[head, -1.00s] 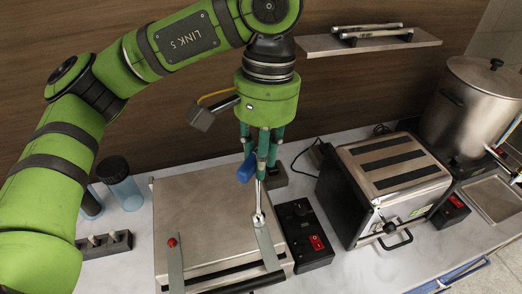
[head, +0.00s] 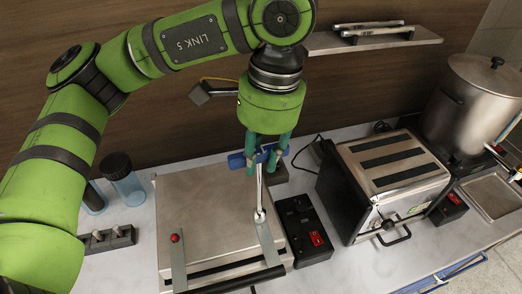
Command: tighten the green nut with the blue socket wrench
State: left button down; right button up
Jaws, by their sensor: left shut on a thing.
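The socket wrench has a blue handle (head: 237,161) and a silver shaft running down to a socket. My left gripper (head: 263,166) is shut on the blue handle, which lies crosswise between its green fingers. The wrench stands nearly upright, with its socket (head: 260,215) at the upper end of the right metal strap (head: 268,240) on the steel appliance (head: 210,215). The green nut cannot be made out; the socket may cover it. My right gripper is not in view.
A red knob (head: 175,238) sits on the left strap. A black switch box (head: 303,232) stands close to the right of the wrench, then a toaster (head: 392,170) and a large pot (head: 478,100). A wall shelf (head: 375,41) is behind. Jars (head: 122,180) stand at left.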

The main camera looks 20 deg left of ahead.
pick_arm(q)
jog(key=shift+m, duration=1.2)
jog(key=shift+r, duration=0.1)
jog(key=shift+w+a+r+p, duration=0.1)
jog(key=shift+r+p, duration=0.55)
jog(key=shift+r, duration=0.05)
jog(key=shift+w+a+r+p, duration=0.1)
jog(key=shift+r+p, duration=0.5)
jog(key=shift+r, duration=0.1)
jog(key=shift+d, duration=0.1)
